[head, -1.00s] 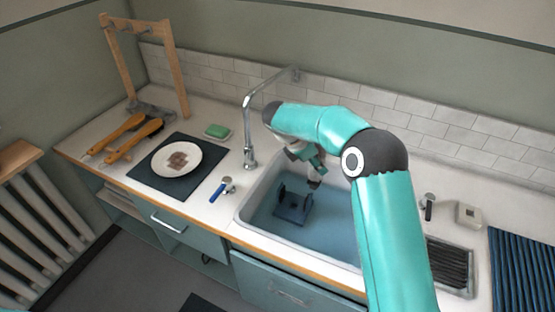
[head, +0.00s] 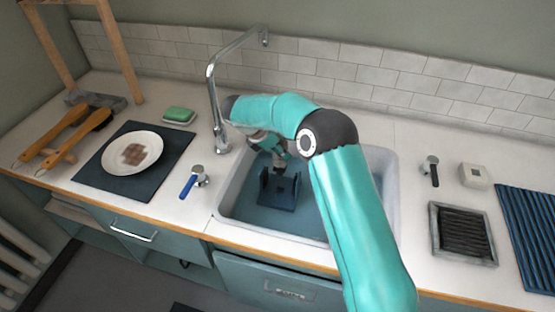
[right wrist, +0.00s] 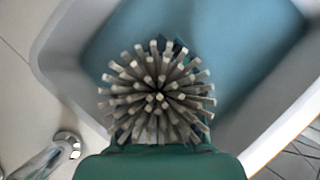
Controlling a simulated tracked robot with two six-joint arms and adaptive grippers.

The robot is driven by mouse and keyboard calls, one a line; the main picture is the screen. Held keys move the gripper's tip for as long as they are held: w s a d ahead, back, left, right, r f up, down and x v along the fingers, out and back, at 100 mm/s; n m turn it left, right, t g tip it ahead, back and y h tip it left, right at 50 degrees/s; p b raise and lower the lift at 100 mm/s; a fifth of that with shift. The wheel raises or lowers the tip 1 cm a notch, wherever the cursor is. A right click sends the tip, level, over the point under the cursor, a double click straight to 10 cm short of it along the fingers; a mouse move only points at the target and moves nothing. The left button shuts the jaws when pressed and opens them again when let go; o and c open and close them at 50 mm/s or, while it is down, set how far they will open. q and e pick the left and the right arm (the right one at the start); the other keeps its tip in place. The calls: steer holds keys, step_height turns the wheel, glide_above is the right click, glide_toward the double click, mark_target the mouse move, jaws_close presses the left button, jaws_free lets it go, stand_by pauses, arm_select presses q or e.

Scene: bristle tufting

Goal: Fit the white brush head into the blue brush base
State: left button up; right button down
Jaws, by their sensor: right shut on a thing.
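My right gripper (head: 279,162) hangs over the sink. It is small and partly hidden by its own wrist in the head view. In the right wrist view a round tuft of pale-tipped, grey-white bristles, the brush head (right wrist: 158,95), fans out in front of the green gripper body. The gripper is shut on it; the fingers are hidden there. A dark blue piece with upright sides (head: 278,190), seemingly the brush base, stands in the sink just below the gripper. I cannot tell whether head and base touch. My left gripper is out of view.
The sink (head: 228,198) has raised walls, and a tall tap (head: 212,100) stands at its left. A blue-handled tool (head: 190,186), a plate (head: 110,158) on a dark mat and a green soap (head: 178,115) lie left. A drain grate (head: 462,232) lies right.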

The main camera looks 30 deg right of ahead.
mark_target(280, 174)
steer(key=shift+f+b, duration=2.4)
steer(key=shift+f, duration=0.75)
steer(key=shift+f+b, duration=0.55)
steer(key=shift+f, duration=0.65)
steer(key=shift+r, duration=0.1)
steer(key=shift+p, duration=0.4)
steer(key=shift+f+b, duration=0.5)
steer(key=shift+f, duration=1)
stand_by(0.8)
steer(key=c, duration=0.7)
jaws_free()
steer(key=shift+a+r, duration=0.1)
